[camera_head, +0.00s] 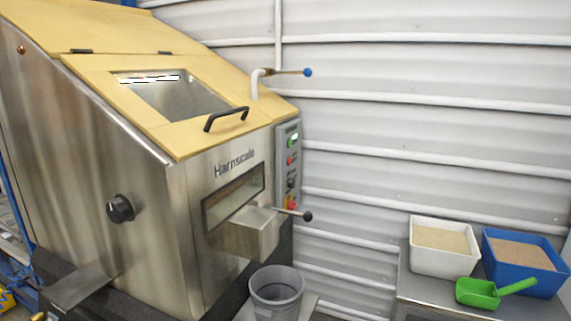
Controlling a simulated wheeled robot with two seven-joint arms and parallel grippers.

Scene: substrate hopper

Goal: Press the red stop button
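A grey control panel (289,170) is on the right side of the steel hopper machine, near the wall. A small red button (291,160) sits on it, just below a green button (292,140). Dark controls lie lower on the panel. A red and yellow control (291,204) is at its bottom, partly behind the black-knobbed lever; it is too small to make out fully. I cannot read any labels on the panel. Neither of my grippers is in view.
The machine (150,200) has a yellow lid with a black handle (226,119). A black-knobbed lever (307,216) sticks out below the panel. A grey bucket (277,293) stands under the chute. A white bin (440,262), blue bin (535,283) and green scoop (480,294) are at right.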

